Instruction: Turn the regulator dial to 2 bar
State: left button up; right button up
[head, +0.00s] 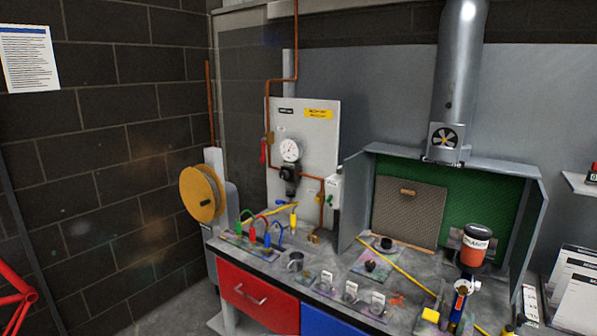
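The regulator (288,174) is a small black fitting on the pale wall panel (320,130), directly below a round white pressure gauge (290,151). The gauge has a dark needle, but its numbers are too small to read. I cannot make out any marking on the regulator's dial or how far it is turned. Copper piping (268,110) runs down the panel, with a red-handled valve (263,152) to the left of the gauge. Neither of my grippers shows in the head view.
Below the panel, the workbench (330,262) carries colored hoses (253,236), a metal cup (295,261) and several small labelled items. A yellow reel (202,193) is at the left. A red tubular frame (20,297) is at lower left.

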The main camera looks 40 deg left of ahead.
aim_at(284, 174)
jog(key=u, duration=1.3)
